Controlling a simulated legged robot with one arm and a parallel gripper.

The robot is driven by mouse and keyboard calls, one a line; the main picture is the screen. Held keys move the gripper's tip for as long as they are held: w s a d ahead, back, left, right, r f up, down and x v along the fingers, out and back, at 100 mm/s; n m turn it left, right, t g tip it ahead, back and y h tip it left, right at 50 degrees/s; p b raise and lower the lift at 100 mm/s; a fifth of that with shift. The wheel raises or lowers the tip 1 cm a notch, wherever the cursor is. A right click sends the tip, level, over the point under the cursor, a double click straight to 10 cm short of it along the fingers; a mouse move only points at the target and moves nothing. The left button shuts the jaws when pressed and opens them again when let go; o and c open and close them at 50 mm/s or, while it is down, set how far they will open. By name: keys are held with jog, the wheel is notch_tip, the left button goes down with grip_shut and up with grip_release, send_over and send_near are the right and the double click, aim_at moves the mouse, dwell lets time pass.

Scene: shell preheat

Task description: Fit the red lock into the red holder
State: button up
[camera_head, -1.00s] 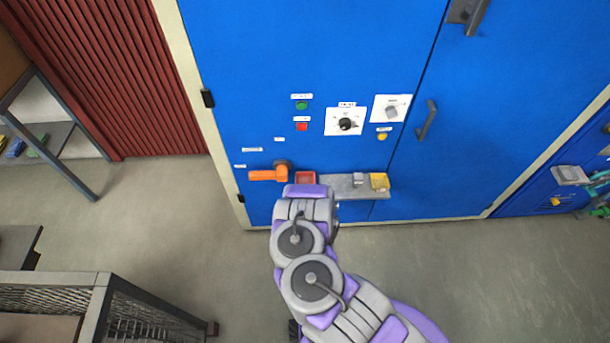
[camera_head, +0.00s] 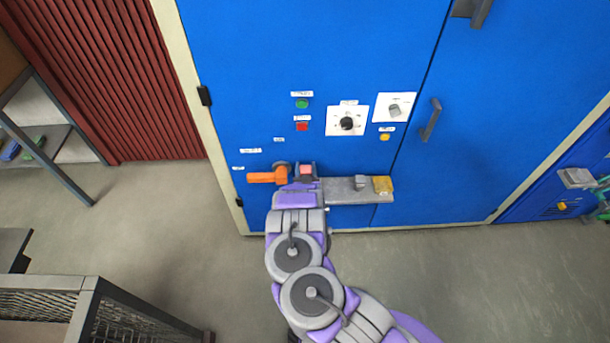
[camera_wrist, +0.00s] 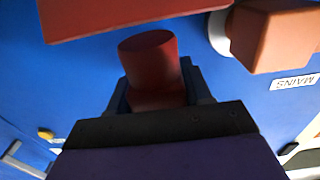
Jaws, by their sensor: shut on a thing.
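My gripper (camera_wrist: 152,92) is shut on the red lock (camera_wrist: 150,62), a rounded red piece that stands up between the dark fingers in the wrist view. In the head view my gripper (camera_head: 306,174) is at the blue cabinet front, beside the orange handle, with the pinkish-red lock (camera_head: 306,169) between its fingers. The red holder (camera_wrist: 110,16) shows as a flat red slab along the top of the wrist view, very close to the lock's end. I cannot tell whether they touch. In the head view my gripper covers the holder.
The orange handle (camera_head: 267,177) is close on the left of my gripper. A grey shelf (camera_head: 340,194) with a grey block (camera_head: 360,182) and a yellow block (camera_head: 382,185) runs to the right. Buttons and a black knob (camera_head: 347,123) are above.

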jog(key=shift+w, duration=0.4)
jog(key=shift+f+b, duration=1)
jog(key=shift+f, duration=0.7)
jog(key=shift+f, duration=0.1)
jog(key=shift+f, duration=0.15)
jog(key=o, duration=1.1)
